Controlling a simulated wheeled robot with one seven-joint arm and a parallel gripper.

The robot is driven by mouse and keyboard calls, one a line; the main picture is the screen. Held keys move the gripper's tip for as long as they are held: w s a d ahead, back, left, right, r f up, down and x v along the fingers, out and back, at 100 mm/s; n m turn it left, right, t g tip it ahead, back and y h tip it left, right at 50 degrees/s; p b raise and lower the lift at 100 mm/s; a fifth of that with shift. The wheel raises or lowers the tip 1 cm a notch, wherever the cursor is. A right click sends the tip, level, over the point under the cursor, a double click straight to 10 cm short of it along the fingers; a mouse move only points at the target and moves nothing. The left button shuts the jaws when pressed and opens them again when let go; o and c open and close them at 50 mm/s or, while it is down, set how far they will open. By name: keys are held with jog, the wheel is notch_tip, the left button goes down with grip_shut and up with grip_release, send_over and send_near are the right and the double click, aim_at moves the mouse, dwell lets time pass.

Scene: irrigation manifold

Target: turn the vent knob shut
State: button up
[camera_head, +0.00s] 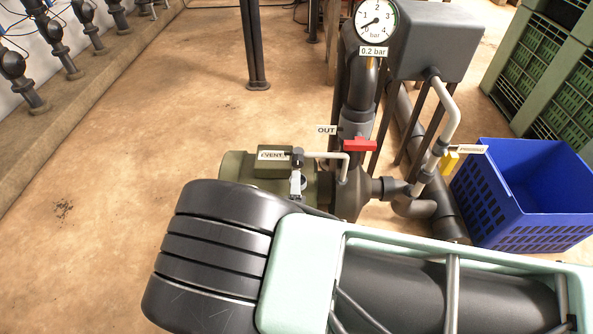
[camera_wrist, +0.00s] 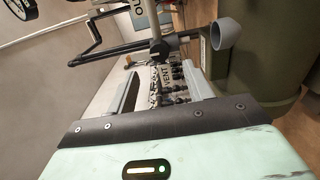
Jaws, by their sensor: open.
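A small dark knob (camera_head: 297,154) sits beside this label, at the end of a pale bent pipe. My gripper (camera_wrist: 163,84) is open, with nothing held and no visible contact. In the head view my arm hides most of the pump's near side.
A red handle (camera_head: 360,145) is by the OUT label and a yellow handle (camera_head: 449,162) is farther right. The gauge (camera_head: 375,20) stands above, reading low, over a 0.2 bar tag. A blue crate (camera_head: 525,237) stands right. The floor at left is clear.

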jog(key=s+p, duration=0.1)
jog(key=s, duration=0.9)
jog(key=shift+s+a+p, duration=0.15)
jog(key=shift+s+p, duration=0.15)
jog(key=shift+s, duration=0.1)
jog(key=a+r+m+g+y, duration=0.5)
jog(key=r+m+g, duration=0.3)
jog(key=r+g, duration=0.55)
jog(key=s+d+r+m+g+h, duration=0.1)
jog(key=s+d+r+g, duration=0.1)
jog(key=s+d+r, duration=0.4)
jog(key=s+d+r+g+h+p, duration=0.1)
jog(key=d+r+h, duration=0.15)
jog(key=d, duration=0.45)
jog(key=s+d+r+m+g, duration=0.1)
jog(key=s+d+r+g, duration=0.1)
jog(key=s+d+r, duration=0.35)
notch_tip(320, 180, up, 28)
jog(key=w+d+p, duration=0.1)
jog(key=p, duration=2.7)
jog(key=shift+w+f, duration=0.15)
jog(key=shift+w, duration=0.1)
